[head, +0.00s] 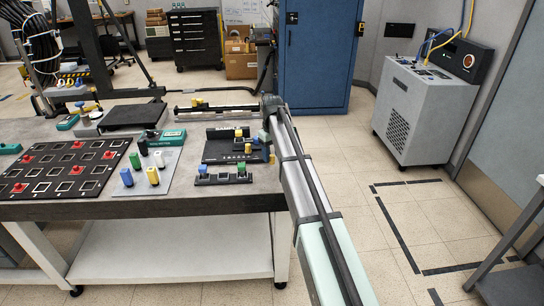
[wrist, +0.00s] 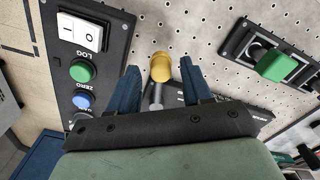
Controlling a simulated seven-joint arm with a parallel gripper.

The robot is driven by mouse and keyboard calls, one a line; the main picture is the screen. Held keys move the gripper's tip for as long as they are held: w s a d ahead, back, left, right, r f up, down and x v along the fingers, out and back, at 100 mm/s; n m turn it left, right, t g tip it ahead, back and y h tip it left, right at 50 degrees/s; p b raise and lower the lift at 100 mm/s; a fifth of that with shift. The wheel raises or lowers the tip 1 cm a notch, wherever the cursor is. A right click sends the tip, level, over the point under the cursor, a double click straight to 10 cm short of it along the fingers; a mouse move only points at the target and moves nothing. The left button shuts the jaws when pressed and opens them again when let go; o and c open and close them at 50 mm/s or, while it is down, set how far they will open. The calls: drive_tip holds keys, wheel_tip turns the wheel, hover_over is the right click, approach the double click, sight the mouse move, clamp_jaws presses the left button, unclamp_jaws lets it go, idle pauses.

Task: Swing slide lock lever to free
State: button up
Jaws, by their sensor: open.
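A lever with a yellow rounded knob (wrist: 161,67) shows in the wrist view, with a grey stem running down toward a dark, lettered base. I take it for the slide lock lever, though no readable label confirms this. My gripper (wrist: 161,75) is open, its two blue fingers on either side of the knob and stem, with gaps visible on both sides. Whether the fingers are level with the knob is hard to tell. In the head view my gripper (head: 265,153) is small, over the black fixture's right side.
In the wrist view, a dark panel (wrist: 67,103) with a white switch, green button and blue button stands left. A green handle (wrist: 277,65) is on a black mount at right. A perforated plate (wrist: 205,40) lies between. In the head view, a socket board (head: 60,170) lies left.

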wheel_tip(320, 180, up, 12)
drive_tip(key=shift+r, duration=0.25)
idle(0.7)
drive_tip(key=s+d+f+m+y, duration=0.1)
drive_tip(key=s+d+f+m, duration=0.25)
drive_tip(key=s+f, duration=0.45)
drive_tip(key=s+d+f+m+y, duration=0.2)
drive_tip(key=s+d+f, duration=0.3)
drive_tip(key=s+f, duration=0.3)
drive_tip(key=s+f+g, duration=0.1)
drive_tip(key=s+f, duration=0.4)
drive_tip(key=f, duration=0.4)
drive_tip(key=s+f+g+h, duration=0.1)
drive_tip(key=s+f, duration=0.5)
drive_tip(key=f, duration=0.2)
drive_tip(key=s+f+g, duration=0.1)
drive_tip(key=s+f, duration=0.4)
drive_tip(key=f, duration=0.4)
drive_tip(key=s+f+g, duration=0.1)
drive_tip(key=s+f, duration=0.4)
drive_tip(key=s, duration=0.5)
drive_tip(key=s+f+g+h, duration=0.1)
drive_tip(key=s+f, duration=0.5)
drive_tip(key=s, duration=0.5)
drive_tip(key=s+f+g+h, duration=0.1)
drive_tip(key=s+f, duration=0.5)
drive_tip(key=s, duration=0.5)
drive_tip(key=shift+d+f+m+g, duration=0.15)
drive_tip(key=shift+d+m+g, duration=0.2)
drive_tip(key=shift+d+g, duration=0.05)
